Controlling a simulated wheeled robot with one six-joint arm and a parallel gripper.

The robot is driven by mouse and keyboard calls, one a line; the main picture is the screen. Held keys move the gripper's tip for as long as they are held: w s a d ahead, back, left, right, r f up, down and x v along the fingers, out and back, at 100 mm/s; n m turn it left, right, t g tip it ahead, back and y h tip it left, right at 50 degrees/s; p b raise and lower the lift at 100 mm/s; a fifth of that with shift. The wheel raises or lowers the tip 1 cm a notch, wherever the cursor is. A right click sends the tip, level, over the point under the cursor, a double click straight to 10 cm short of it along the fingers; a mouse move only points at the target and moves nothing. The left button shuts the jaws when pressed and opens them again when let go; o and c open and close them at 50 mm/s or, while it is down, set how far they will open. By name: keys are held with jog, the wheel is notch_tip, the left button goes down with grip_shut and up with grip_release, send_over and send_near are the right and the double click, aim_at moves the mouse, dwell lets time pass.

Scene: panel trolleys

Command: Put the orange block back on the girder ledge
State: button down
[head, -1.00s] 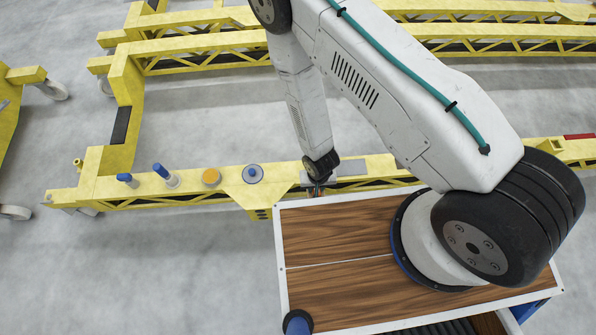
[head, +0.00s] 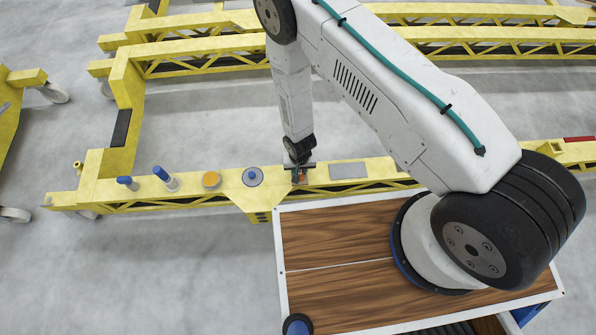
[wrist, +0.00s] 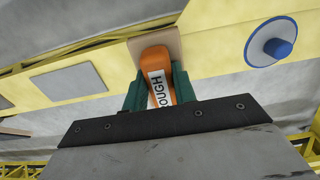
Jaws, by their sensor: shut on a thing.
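The orange block (wrist: 155,65) carries a white label with dark letters ending in "OUGH". My gripper (wrist: 160,88) is shut on it, with a green finger on each side. Beyond the block's far end in the wrist view is a tan square pad (wrist: 172,42) on the yellow girder ledge (wrist: 112,56). The block overlaps this pad in the picture; I cannot tell whether they touch. In the head view my gripper (head: 300,176) is over the girder ledge (head: 320,178), with a little of the orange block showing; the pad is hidden there.
On the ledge, a grey plate (head: 348,171) lies right of my gripper and a blue knob on a pale disc (head: 252,176) lies left. Further left are an orange disc (head: 211,180) and two blue-topped pegs (head: 165,178). A wood-topped cart surface (head: 330,235) stands in front.

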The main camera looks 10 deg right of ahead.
jog(key=shift+w+a, duration=0.15)
jog(key=shift+w, duration=0.2)
jog(key=shift+f, duration=1.75)
jog(key=shift+f, duration=0.1)
jog(key=c, duration=1.1)
grip_release()
notch_tip(320, 180, up, 12)
jog(key=shift+r, duration=0.15)
